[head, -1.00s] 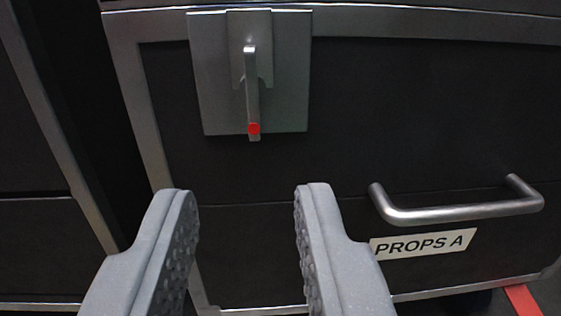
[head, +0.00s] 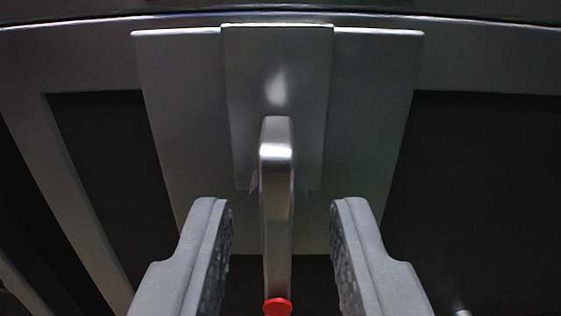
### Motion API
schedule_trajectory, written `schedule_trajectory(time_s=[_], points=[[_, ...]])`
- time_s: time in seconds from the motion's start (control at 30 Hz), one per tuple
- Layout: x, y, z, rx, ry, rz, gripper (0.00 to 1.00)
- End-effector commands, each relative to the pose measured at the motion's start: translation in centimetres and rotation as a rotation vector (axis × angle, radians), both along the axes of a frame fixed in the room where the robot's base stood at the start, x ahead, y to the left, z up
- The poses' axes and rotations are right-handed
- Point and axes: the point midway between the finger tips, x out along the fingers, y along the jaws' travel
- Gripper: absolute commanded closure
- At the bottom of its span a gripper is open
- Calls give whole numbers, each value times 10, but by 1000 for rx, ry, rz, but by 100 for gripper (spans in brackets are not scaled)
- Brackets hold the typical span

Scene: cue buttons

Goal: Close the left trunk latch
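The left trunk latch is a metal lever (head: 277,215) with a red tip (head: 277,307), mounted on a grey plate (head: 375,120) on the front of the dark trunk (head: 480,190). The lever sticks out toward the camera, its red end at the bottom of the picture. My gripper (head: 281,215) is open, with one grey finger on each side of the lever. A gap shows between the lever and each finger, so neither appears to touch it.
A metal frame strip (head: 70,200) runs down the trunk's left edge. A metal rim (head: 480,50) runs along the top above the plate. The dark panel to the right of the plate is clear.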

Motion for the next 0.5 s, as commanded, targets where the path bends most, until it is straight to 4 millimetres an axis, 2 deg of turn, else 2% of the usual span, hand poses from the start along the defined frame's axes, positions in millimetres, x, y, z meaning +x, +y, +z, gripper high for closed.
schedule_trajectory(time_s=[0.13,0.43,0.47,0.5], points=[[10,1,1,1,-4,1,71],[12,1,1,1,-3,1,71],[12,1,1,1,-3,1,74],[12,1,1,1,-3,1,85]])
